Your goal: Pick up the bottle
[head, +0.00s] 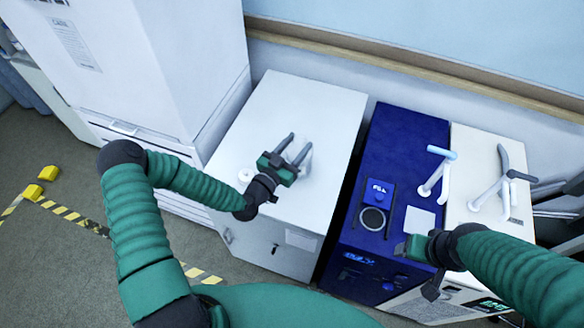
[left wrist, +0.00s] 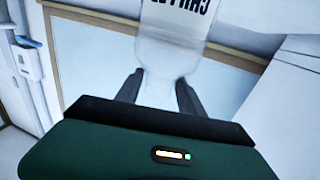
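The bottle (left wrist: 176,45) is clear and pale with dark lettering that reads upside down in the left wrist view. Its narrower end lies between the two dark fingers of my left gripper (left wrist: 158,92). The fingers stand apart on either side of it, and I see no firm grip. In the head view my left gripper (head: 297,143) is over the white cabinet top with its fingers spread. The bottle is hard to make out there against the white surface. My right gripper (head: 408,248) is by the front of the blue unit, its fingers partly hidden.
The white cabinet (head: 327,105) stands beside a blue instrument (head: 402,130) and a cream instrument (head: 480,150) with pale handles on top. A tall white cabinet (head: 205,60) rises at the left. Yellow-black tape (head: 75,215) marks the floor.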

